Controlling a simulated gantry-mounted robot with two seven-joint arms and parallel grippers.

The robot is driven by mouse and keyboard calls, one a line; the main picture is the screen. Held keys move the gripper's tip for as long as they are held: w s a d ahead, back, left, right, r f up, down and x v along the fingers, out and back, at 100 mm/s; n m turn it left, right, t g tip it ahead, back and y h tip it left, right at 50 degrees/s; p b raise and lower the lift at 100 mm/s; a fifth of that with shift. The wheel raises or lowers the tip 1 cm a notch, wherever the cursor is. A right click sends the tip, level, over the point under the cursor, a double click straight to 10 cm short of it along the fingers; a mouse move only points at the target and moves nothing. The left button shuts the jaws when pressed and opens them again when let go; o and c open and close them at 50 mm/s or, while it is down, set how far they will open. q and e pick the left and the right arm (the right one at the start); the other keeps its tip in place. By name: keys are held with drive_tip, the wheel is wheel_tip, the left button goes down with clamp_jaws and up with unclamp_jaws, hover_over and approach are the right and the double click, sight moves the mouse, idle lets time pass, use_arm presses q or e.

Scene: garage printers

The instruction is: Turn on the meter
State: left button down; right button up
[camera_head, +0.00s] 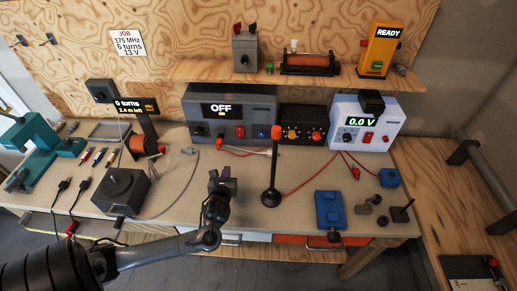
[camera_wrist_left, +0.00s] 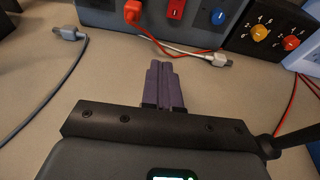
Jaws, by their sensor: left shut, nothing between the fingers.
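A dark grey meter box (camera_head: 262,103) stands at the back of the bench, and its display (camera_head: 221,110) reads OFF. Its front has a black knob (camera_head: 198,130), a red switch (camera_head: 239,132) and a blue knob. In the left wrist view, the lower front of the grey box (camera_wrist_left: 110,14) shows the red switch (camera_wrist_left: 176,8) and blue knob (camera_wrist_left: 217,16). My left gripper (camera_head: 223,172) is shut and empty above the bench, in front of the box and apart from it. Its purple fingers (camera_wrist_left: 164,66) point towards the box. My right gripper is not in view.
A black rod with an orange tip (camera_head: 272,165) stands upright close right of my left gripper. A black box with knobs (camera_head: 304,124) and a white supply reading 0.0 V (camera_head: 386,125) stand right of the meter. Cables (camera_head: 185,180) lie on the bench.

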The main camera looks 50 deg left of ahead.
sight(240, 136)
use_arm(q)
drive_tip(key=shift+t+y, duration=0.3)
drive_tip(key=shift+t, duration=0.2)
drive_tip(key=w+b, duration=0.1)
drive_tip(key=w+a+b, duration=0.1)
drive_tip(key=w, duration=0.1)
drive_tip(key=w+a+f+b, duration=0.1)
drive_tip(key=shift+w+a+b, duration=0.15)
drive_tip(key=shift+b, duration=0.15)
drive_tip(key=shift+w+a+r+b, duration=0.1)
drive_tip(key=shift+w+r+b, duration=0.15)
drive_tip(key=shift+w+b, duration=0.2)
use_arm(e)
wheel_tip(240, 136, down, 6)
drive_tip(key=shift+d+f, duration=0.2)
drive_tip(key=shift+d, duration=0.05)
use_arm(q)
drive_tip(key=b+x, duration=0.2)
drive_tip(key=x, duration=1.1)
drive_tip(key=shift+w+a+r+b, duration=0.1)
drive_tip(key=shift+w+a+b, duration=0.15)
drive_tip(key=shift+b, duration=0.15)
drive_tip(key=shift+w, duration=0.1)
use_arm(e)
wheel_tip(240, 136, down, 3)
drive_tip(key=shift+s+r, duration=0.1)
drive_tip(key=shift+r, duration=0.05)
